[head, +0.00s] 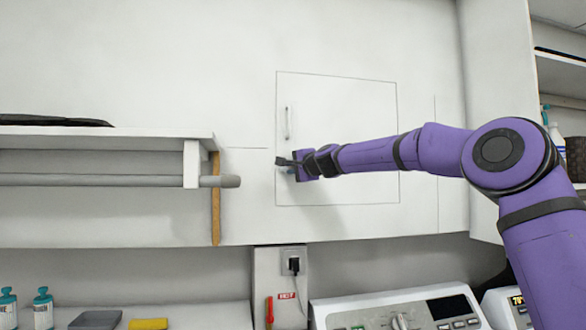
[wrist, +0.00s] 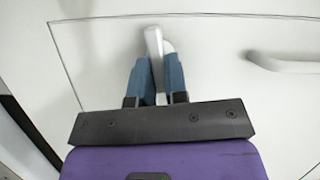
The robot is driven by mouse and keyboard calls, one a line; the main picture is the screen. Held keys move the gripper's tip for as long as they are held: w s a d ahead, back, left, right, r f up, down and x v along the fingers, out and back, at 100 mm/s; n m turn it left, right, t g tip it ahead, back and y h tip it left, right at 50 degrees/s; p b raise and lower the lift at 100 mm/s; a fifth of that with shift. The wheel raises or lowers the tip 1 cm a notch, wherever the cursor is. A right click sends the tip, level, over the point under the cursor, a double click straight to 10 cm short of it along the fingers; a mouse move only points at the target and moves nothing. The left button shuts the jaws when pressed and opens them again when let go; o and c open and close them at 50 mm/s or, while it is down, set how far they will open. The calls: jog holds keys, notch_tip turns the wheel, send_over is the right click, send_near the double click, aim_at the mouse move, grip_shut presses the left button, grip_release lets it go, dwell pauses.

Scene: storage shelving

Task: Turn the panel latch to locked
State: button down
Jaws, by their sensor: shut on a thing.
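The white panel (head: 345,110) is set in the wall, marked by a thin outline, and lies flush with it. The latch (wrist: 154,42) is a pale grey lever near the panel's left edge in the wrist view. My gripper (wrist: 158,75) has its two blue-grey fingers on either side of the lever, shut on it. The lever looks close to upright in the wrist picture, leaning slightly. In the head view my gripper (head: 284,163) reaches the panel's lower left part and mostly hides the latch.
A vertical handle (head: 287,123) sits on the panel above the latch; it shows at right in the wrist view (wrist: 285,64). A shelf with a grey rail (head: 100,180) juts out at left. A power socket (head: 293,261) and a machine (head: 400,312) are below.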

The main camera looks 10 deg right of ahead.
jog(key=shift+d+f+m, duration=0.1)
jog(key=shift+f+m, duration=0.05)
jog(key=shift+m, duration=0.45)
dwell(0.3)
jog(key=c, duration=1.1)
grip_release()
jog(key=shift+c, duration=0.2)
jog(key=v, duration=1)
jog(key=shift+s+f, duration=0.2)
jog(key=shift+s, duration=0.1)
jog(key=shift+d, duration=0.1)
